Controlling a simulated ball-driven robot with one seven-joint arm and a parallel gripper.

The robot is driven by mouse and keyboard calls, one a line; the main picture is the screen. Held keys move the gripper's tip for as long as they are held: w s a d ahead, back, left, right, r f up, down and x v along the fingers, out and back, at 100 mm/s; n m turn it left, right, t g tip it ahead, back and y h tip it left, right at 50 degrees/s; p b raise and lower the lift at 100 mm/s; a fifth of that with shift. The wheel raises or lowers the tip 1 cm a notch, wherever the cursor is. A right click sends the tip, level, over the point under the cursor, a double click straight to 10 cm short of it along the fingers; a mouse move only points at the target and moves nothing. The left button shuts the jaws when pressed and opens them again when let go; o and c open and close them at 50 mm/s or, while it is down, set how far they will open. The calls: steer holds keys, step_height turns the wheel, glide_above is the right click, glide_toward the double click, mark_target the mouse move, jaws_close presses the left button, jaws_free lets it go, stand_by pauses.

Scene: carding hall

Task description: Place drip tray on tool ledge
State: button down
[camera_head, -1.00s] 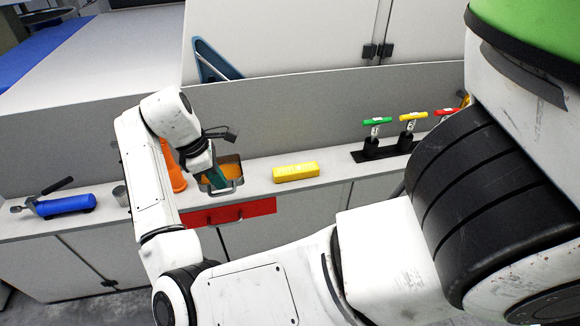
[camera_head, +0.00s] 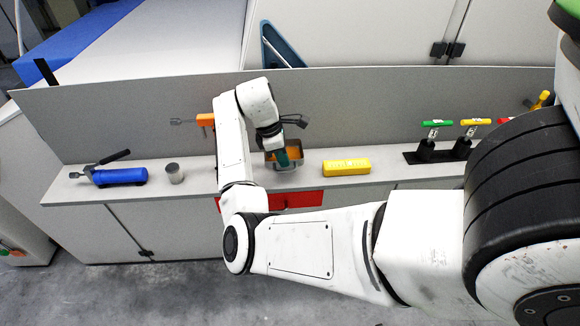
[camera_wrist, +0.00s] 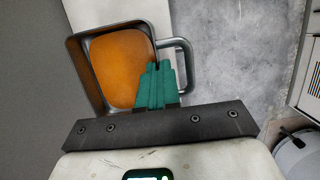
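The drip tray (camera_head: 296,152) is a grey metal pan with an orange inside and a loop handle. It shows at the ledge in the head view and fills the upper middle of the wrist view (camera_wrist: 120,70). My gripper (camera_wrist: 158,72) has its green fingers close together on the tray's rim beside the handle; they look shut on it. In the head view my gripper (camera_head: 284,158) is partly hidden by my wrist. The tool ledge (camera_head: 229,180) is a long pale shelf along the grey panel. I cannot tell whether the tray touches it.
A blue tool (camera_head: 120,176) and a grey cup (camera_head: 174,173) stand left on the ledge. An orange tool (camera_head: 205,119) is behind my arm. A yellow block (camera_head: 346,167) lies right of the tray, then a black rack (camera_head: 425,153) with coloured handles. A red drawer front (camera_head: 300,200) is below.

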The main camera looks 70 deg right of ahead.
mark_target(294, 149)
steer(key=d+f, duration=0.1)
steer(key=s+d+f, duration=0.1)
steer(key=shift+d+f, duration=0.1)
steer(key=shift+f, duration=0.3)
steer(key=shift+d+f+p, duration=0.15)
steer(key=shift+f+p, duration=0.35)
steer(key=shift+f, duration=1.2)
steer(key=shift+s+f, duration=0.1)
steer(key=shift+f, duration=0.05)
steer(key=c, duration=1.4)
jaws_free()
steer(key=shift+o, duration=0.2)
